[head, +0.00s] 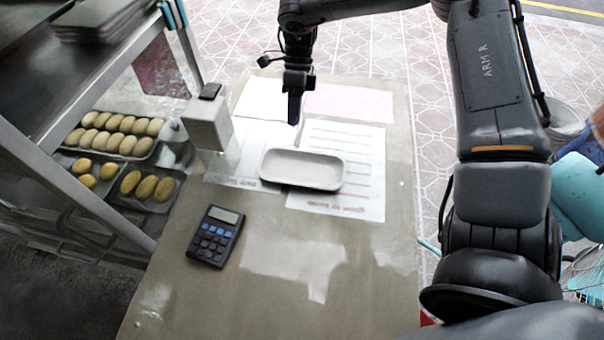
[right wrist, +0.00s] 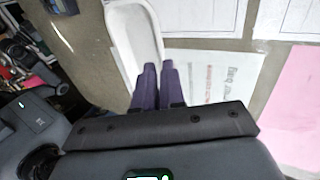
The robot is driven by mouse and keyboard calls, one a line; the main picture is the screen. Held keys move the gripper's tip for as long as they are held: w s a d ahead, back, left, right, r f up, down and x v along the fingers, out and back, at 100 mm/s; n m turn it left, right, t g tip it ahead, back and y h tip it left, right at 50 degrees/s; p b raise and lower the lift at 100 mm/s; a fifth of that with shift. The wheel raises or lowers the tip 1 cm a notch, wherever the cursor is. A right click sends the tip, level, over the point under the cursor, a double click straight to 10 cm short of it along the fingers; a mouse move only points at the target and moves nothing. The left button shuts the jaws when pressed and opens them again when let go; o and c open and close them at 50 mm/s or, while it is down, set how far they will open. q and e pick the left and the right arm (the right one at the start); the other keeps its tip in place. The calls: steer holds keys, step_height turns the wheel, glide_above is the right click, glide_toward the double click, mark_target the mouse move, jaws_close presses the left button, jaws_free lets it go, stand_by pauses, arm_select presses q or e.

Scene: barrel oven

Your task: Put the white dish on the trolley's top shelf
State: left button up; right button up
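The white dish (head: 302,170), a shallow oblong with rounded corners, lies flat on the table, partly over printed sheets. It also shows at the top of the right wrist view (right wrist: 134,38). My right gripper (head: 294,122) points down above the table, just beyond the dish's far rim, apparently without holding it. Its dark purple fingers (right wrist: 159,68) are close together with nothing seen between them, beside the dish's edge in the wrist view. My left gripper is not in view. I cannot identify the trolley for certain; a metal-framed shelf unit (head: 85,195) stands at the left.
The table (head: 215,290) holds a calculator (head: 215,236), a pale box-like post (head: 208,122) left of the dish, and a printed sheet (head: 362,160). Trays of oval, bread-like items (head: 120,135) sit in the left unit. The table's front is mostly bare.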

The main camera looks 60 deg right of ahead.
mark_target(290, 150)
steer(key=b+x, duration=0.1)
steer(key=x, duration=0.2)
steer(key=shift+f, duration=0.1)
steer(key=b+x, duration=0.3)
steer(key=x, duration=0.1)
steer(key=shift+w+a+f, duration=0.15)
steer(key=shift+a+f, duration=0.05)
steer(key=shift+a+f+b, duration=0.2)
steer(key=shift+f+b, duration=0.05)
steer(key=shift+b, duration=0.1)
jaws_close()
steer(key=shift+r, duration=0.1)
